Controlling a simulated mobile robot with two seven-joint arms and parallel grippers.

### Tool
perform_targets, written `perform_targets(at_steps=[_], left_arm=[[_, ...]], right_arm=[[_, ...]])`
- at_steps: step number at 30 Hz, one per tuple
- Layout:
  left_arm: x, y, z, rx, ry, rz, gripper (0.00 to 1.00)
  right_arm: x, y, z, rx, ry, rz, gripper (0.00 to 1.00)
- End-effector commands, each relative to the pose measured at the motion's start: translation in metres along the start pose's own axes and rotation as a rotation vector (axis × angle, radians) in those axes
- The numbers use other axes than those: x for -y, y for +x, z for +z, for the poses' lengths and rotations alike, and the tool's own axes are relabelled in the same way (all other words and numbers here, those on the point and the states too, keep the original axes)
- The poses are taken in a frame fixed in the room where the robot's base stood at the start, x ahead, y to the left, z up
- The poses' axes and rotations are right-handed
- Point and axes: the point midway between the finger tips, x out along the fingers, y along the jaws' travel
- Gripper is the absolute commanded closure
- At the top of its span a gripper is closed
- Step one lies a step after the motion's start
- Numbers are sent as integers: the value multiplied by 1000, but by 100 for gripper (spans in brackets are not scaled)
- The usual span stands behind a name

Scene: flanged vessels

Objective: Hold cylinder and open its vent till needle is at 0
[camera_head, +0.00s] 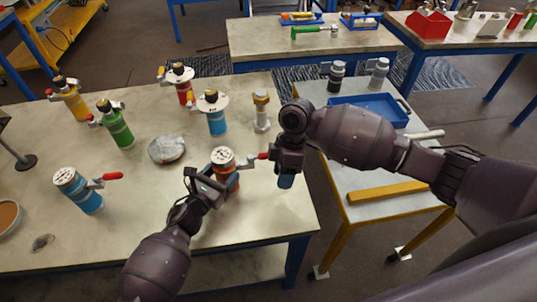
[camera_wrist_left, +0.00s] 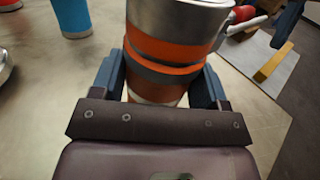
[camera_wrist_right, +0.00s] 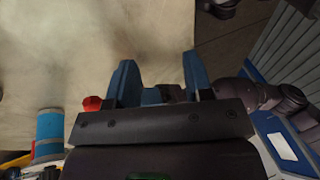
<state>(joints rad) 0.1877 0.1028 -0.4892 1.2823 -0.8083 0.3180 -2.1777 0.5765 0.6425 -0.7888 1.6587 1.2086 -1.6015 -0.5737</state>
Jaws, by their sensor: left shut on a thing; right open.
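The orange cylinder (camera_head: 231,183) stands near the front edge of the left table, with a pale top plate (camera_head: 222,155) and a red-handled vent lever (camera_head: 262,156) pointing right. My left gripper (camera_head: 218,180) is shut around the cylinder's body; in the left wrist view the orange and grey bands (camera_wrist_left: 165,50) sit between its fingers. My right gripper (camera_head: 287,180) is open and empty, pointing down just right of the red handle. In the right wrist view the red handle tip (camera_wrist_right: 92,103) lies outside the fingers, left of them. The needle cannot be made out.
Blue (camera_head: 78,190), green (camera_head: 116,125), yellow (camera_head: 70,100) and red (camera_head: 181,88) vessels stand on the table (camera_head: 130,230). A round grey lid (camera_head: 167,149) lies mid-table. A cart at right holds a blue tray (camera_head: 395,113) and a yellow bar (camera_head: 388,191).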

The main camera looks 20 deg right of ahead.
Motion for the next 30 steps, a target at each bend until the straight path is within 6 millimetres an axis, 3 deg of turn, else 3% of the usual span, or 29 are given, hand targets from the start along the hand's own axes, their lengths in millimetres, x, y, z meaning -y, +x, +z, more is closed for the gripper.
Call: perform_targets(at_steps=[6, 13, 21, 30], left_arm=[[0, 0, -1, -2, 0, 0, 76], [0, 0, -1, -2, 0, 1, 76], [0, 0, -1, -2, 0, 0, 76], [0, 0, -1, -2, 0, 0, 76]], right_arm=[[14, 26, 16, -231, 281, -124, 53], [16, 32, 38, -523, 756, -288, 53], [-3, 6, 66, -815, 1300, -524, 53], [-33, -41, 79, -1012, 1725, -837, 53]])
